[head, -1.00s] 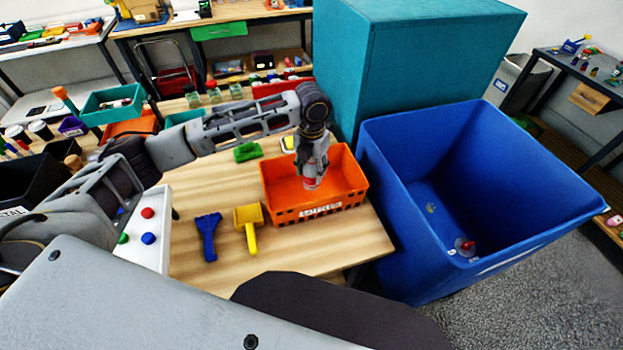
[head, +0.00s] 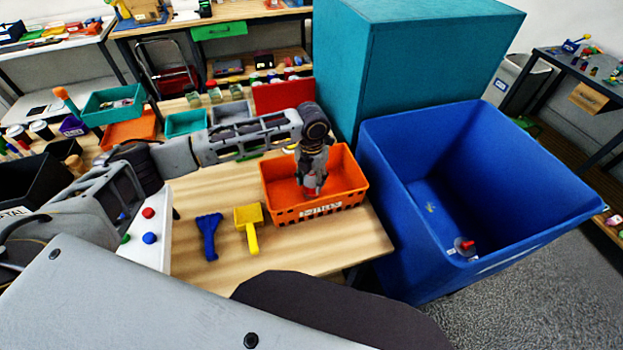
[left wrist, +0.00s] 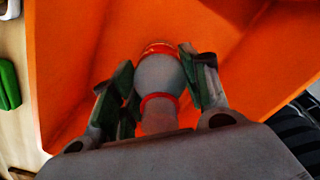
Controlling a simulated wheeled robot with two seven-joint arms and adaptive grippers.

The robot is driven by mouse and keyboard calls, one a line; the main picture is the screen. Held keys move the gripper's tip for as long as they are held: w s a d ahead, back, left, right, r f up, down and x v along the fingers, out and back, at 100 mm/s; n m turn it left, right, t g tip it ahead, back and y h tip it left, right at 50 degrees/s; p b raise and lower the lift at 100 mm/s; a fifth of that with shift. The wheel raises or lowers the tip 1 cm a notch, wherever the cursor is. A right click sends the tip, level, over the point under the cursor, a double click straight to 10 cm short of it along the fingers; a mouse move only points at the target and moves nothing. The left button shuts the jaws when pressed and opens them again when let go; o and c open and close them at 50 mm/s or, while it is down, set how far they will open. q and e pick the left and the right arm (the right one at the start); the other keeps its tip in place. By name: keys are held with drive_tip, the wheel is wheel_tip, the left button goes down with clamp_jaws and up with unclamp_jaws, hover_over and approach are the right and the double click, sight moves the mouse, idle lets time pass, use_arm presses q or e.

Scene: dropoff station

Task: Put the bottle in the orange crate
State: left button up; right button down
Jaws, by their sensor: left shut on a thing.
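The orange crate (head: 347,180) stands on the wooden table, at its right end. My left gripper (head: 312,190) points down inside the crate, shut on the bottle. In the left wrist view the bottle (left wrist: 160,78) is grey with red bands and sits between the two fingers (left wrist: 160,85). The crate's orange inside (left wrist: 85,50) fills the background around it. In the head view the bottle is mostly hidden by the gripper and the crate's front wall; I cannot tell whether it touches the crate floor. My right gripper is not in view.
A large blue bin (head: 400,215) stands right of the table, with a small red-and-grey item (head: 464,246) in it. A teal box (head: 420,60) is behind. A blue brush (head: 209,236) and a yellow scoop (head: 250,225) lie left of the crate.

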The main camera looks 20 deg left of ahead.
use_arm(q)
drive_tip(key=o, duration=0.7)
drive_tip(key=shift+f, duration=0.1)
drive_tip(key=shift+o, duration=0.2)
drive_tip(key=shift+r+b, duration=0.6)
drive_tip(key=shift+r, duration=5.55)
drive_tip(key=shift+s+f, duration=0.1)
